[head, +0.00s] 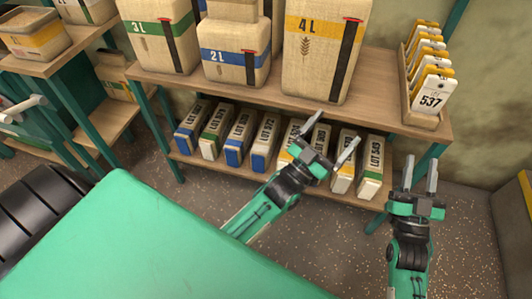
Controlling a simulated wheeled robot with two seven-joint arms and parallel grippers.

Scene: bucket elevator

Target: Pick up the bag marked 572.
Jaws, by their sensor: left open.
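The bag marked 572 (264,144) appears to be the cream one with a blue band in the middle of the lower shelf's row; its small print reads LOT 572. It stands upright between neighbouring bags. My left gripper (345,128) is open and empty, in front of the shelf and to the right of that bag. It partly hides the bags behind it. My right gripper (420,164) is open and empty, farther right, beyond the shelf's right end.
Large bags, including 4L (318,55), stand on the upper shelf (220,97). A tag holder (425,116) is at its right end. A green surface (150,240) fills the foreground.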

